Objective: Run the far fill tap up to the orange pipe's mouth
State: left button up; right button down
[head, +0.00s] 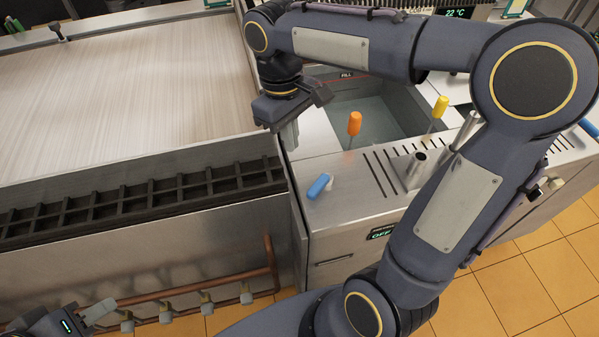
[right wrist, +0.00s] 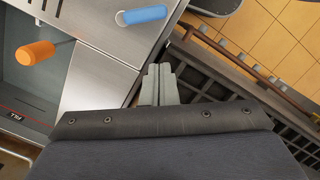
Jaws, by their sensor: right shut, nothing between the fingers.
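A blue lever (head: 320,186) lies on the steel deck in front of the basin; it shows in the right wrist view (right wrist: 142,15). A second blue handle (head: 589,127) is at the far right edge. An orange knob on a thin stem (head: 354,124) stands at the basin (head: 372,110); it is at the left in the right wrist view (right wrist: 36,53). Which part is the orange pipe's mouth, I cannot tell. My right gripper (head: 290,133) is shut and empty, left of the basin, apart from the levers; its fingers show in the right wrist view (right wrist: 159,80). My left gripper (head: 99,311) is low left, partly cut off.
A yellow knob (head: 440,106) stands right of the orange one. A FILL label (head: 347,75) marks the basin's back wall. Slotted deck and an open steel tube (head: 415,167) lie right. The grill plate (head: 120,85), dark grid trough (head: 150,195) and copper pipe (head: 190,289) lie left.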

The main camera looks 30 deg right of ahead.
aim_at(320, 186)
jog(key=shift+n+g+h, duration=0.4)
jog(key=shift+n+g, duration=0.1)
jog(key=f, duration=1)
jog(key=shift+w+f, duration=0.3)
jog(key=shift+w, duration=0.05)
jog(key=shift+s+d+r, duration=0.1)
jog(key=shift+s+d, duration=0.2)
jog(key=shift+s, duration=0.25)
jog(key=shift+s+d+r, duration=0.1)
jog(key=shift+s+d, duration=0.2)
jog(key=shift+s, duration=0.25)
jog(key=shift+s+d+f+p, duration=0.1)
jog(key=shift+s+d+p, duration=0.15)
jog(key=shift+s, duration=0.25)
